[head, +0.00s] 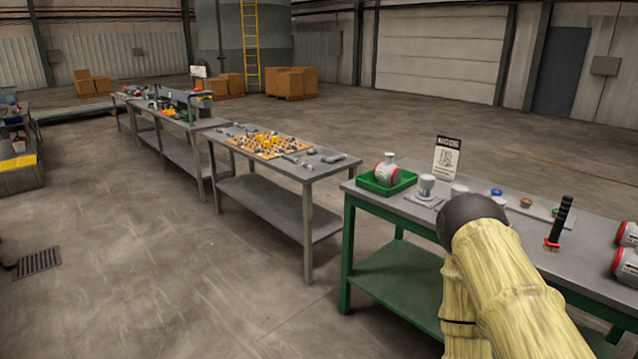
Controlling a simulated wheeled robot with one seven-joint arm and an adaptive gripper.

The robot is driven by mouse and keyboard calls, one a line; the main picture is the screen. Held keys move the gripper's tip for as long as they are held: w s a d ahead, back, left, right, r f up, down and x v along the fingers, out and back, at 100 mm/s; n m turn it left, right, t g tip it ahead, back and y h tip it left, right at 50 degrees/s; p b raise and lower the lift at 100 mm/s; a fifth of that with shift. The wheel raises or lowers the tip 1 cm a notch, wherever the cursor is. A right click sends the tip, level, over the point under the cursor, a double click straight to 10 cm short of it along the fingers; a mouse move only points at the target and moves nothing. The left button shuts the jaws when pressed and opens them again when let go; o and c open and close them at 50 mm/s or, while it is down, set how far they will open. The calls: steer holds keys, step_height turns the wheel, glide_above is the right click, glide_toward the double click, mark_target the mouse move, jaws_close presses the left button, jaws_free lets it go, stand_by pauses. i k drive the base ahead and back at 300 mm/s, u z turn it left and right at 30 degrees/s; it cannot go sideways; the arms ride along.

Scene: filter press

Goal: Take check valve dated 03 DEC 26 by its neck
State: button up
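A white and red valve-like body (386,172) with a short pale neck pointing up sits in a green tray (374,188) on the green-legged bench. Two more white and red bodies lie at the right edge of the picture, one farther back (628,234) and one nearer (625,266), both partly cut off. No date can be read on any of them, so I cannot tell which is dated 03 DEC 26. My arm, in a yellow sleeve with a dark end, reaches up in front of the bench and hides part of it. My gripper is not visible.
The green-legged bench (400,206) also holds a white cup-like part (427,187), a sign (447,158), small parts on a pale mat and a black-handled brush (558,225). A grey table (330,172) with an orange board stands to the left. Open floor lies in front.

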mark_target(388, 173)
steer(key=z, duration=0.85)
steer(key=i, duration=1.5)
steer(key=u, duration=0.75)
